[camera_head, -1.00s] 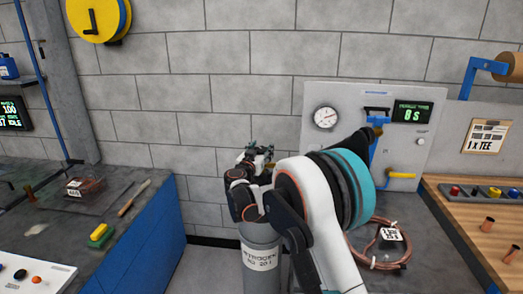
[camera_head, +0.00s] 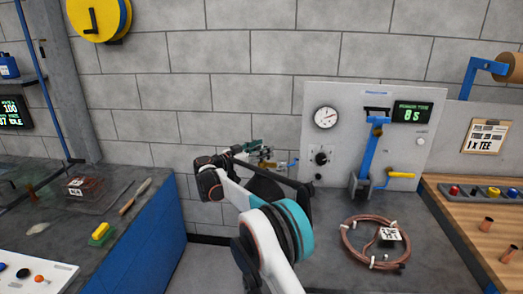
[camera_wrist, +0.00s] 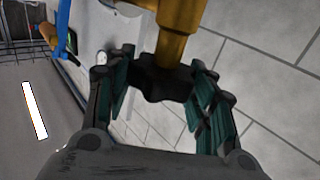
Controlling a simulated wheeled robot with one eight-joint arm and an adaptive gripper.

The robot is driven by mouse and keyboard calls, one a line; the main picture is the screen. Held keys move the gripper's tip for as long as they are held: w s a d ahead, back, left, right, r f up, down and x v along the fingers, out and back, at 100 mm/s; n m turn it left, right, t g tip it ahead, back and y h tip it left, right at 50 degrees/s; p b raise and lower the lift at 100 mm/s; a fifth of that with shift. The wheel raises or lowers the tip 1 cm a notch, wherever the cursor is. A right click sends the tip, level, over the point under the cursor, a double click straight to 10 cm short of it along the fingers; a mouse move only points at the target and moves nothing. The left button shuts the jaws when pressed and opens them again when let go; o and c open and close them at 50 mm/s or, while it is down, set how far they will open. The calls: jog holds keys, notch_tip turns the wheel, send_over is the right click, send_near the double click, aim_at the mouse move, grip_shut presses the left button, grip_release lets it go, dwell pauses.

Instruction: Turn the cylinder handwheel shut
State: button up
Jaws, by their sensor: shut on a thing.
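In the wrist view, the dark lobed handwheel (camera_wrist: 165,84) sits between the two green-padded fingers of my gripper (camera_wrist: 163,72), and they are shut on it. A brass-coloured valve body (camera_wrist: 180,28) joins the wheel from above in the picture. In the head view, my gripper (camera_head: 264,153) is near the centre, left of the grey panel. My arm crosses below it. The cylinder is hidden in the head view, and I cannot make out the handwheel there.
The grey panel (camera_head: 338,97) carries a gauge (camera_head: 326,117), a black knob (camera_head: 321,158), a blue lever (camera_head: 369,150) and a yellow handle (camera_head: 401,175). A copper coil (camera_head: 352,246) lies on the bench before it. A blue-sided bench (camera_head: 150,232) stands left.

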jog(key=shift+r, duration=0.1)
dwell(0.3)
jog(key=o, duration=1.1)
jog(key=shift+w, duration=0.1)
jog(key=v, duration=1.2)
